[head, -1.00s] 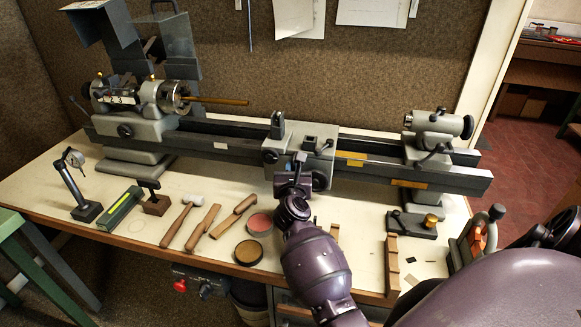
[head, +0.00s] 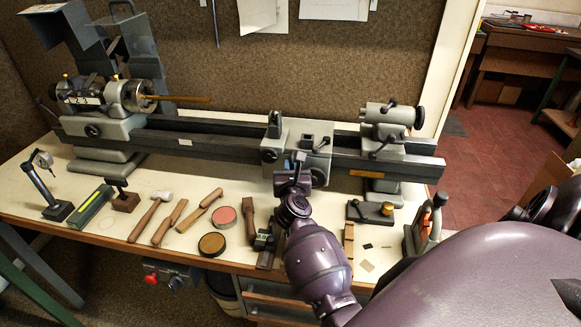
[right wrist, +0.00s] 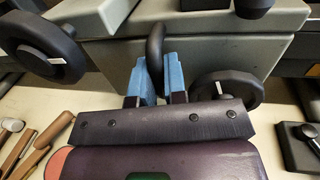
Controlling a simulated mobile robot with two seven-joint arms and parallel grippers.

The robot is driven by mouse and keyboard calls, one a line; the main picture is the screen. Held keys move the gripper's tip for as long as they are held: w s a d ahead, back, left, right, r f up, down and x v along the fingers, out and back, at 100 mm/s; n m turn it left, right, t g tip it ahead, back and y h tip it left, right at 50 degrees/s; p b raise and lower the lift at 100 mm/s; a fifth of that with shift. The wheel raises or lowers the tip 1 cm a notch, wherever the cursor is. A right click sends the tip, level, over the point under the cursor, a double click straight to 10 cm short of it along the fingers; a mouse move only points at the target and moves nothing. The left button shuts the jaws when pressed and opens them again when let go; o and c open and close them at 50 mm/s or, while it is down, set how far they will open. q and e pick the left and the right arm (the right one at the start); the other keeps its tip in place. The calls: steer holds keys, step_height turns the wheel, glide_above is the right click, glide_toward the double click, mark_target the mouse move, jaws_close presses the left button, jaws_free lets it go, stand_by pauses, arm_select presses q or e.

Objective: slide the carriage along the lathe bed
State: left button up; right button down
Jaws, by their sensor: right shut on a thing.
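The grey carriage (head: 318,138) sits on the dark lathe bed (head: 213,141), right of the middle and a short gap from the tailstock (head: 379,117). My right gripper (head: 297,165) reaches the carriage's front from below. In the right wrist view, its blue fingers (right wrist: 156,80) are shut on a dark upright handle (right wrist: 155,45) at the carriage front (right wrist: 190,55). The handle's lower part is hidden between the fingers. A black handwheel (right wrist: 228,86) is close beside the fingers on the right. My left gripper is not in view.
The headstock (head: 97,127) with a brass rod (head: 180,98) is at the bed's left end. A mallet (head: 147,214), wooden tools and round tins (head: 212,244) lie on the bench in front. A clamp-like tool (head: 428,222) stands at the bench's right end.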

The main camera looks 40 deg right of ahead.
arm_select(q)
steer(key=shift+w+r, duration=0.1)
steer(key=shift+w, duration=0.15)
arm_select(e)
steer(key=shift+f, duration=0.15)
steer(key=c, duration=1.5)
jaws_free()
steer(key=shift+o, duration=0.2)
